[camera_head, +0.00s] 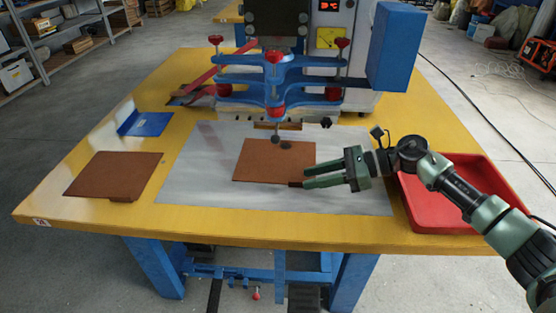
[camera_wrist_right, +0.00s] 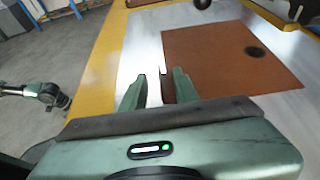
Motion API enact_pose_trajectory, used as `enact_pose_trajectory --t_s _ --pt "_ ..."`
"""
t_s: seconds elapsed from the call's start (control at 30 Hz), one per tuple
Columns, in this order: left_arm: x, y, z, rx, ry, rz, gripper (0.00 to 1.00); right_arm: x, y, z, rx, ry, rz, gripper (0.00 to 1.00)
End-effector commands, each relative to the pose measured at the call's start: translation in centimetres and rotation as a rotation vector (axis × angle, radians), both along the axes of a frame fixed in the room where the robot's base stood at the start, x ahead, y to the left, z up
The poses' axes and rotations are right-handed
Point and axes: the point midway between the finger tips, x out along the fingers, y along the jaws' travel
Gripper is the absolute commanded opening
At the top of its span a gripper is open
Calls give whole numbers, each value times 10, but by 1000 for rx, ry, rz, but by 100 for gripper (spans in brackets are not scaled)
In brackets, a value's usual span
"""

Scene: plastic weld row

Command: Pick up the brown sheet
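One brown sheet (camera_head: 275,160) lies flat on the grey metal plate (camera_head: 200,185), partly under the machine's blue clamp frame. It also shows in the right wrist view (camera_wrist_right: 225,62). A second brown sheet (camera_head: 115,172) lies at the left of the yellow table, with a small tab at its front edge. My right gripper (camera_head: 306,176) is open at the front right corner of the middle sheet. In the right wrist view its fingers (camera_wrist_right: 158,88) stand apart, with the sheet's corner beside the right-hand finger. A green arm part of mine (camera_wrist_right: 50,94) shows at the left there; its fingers are unclear.
A red tray (camera_head: 440,200) stands at the table's right, under my right arm. The blue clamp frame (camera_head: 300,80) with red knobs hangs over the plate. A blue bracket (camera_head: 146,124) lies at the left. The plate's front strip is clear.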

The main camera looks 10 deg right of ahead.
Motion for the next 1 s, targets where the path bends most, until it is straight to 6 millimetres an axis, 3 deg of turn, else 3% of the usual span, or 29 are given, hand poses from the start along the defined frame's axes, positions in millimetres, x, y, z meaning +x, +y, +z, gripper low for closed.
enact_pose_trajectory --t_s 0.23,0.47,0.6,1.0 --pt "-9 1 -10 0 9 -2 36 9 33 -14 1 0 2 30" --pt "-9 1 -12 0 9 -2 36 10 36 -16 0 0 0 30" --pt "-9 1 -12 1 9 -2 36 10 36 -16 0 0 0 0" --pt "-9 1 -12 1 10 -2 36 10 35 -16 0 0 0 0"
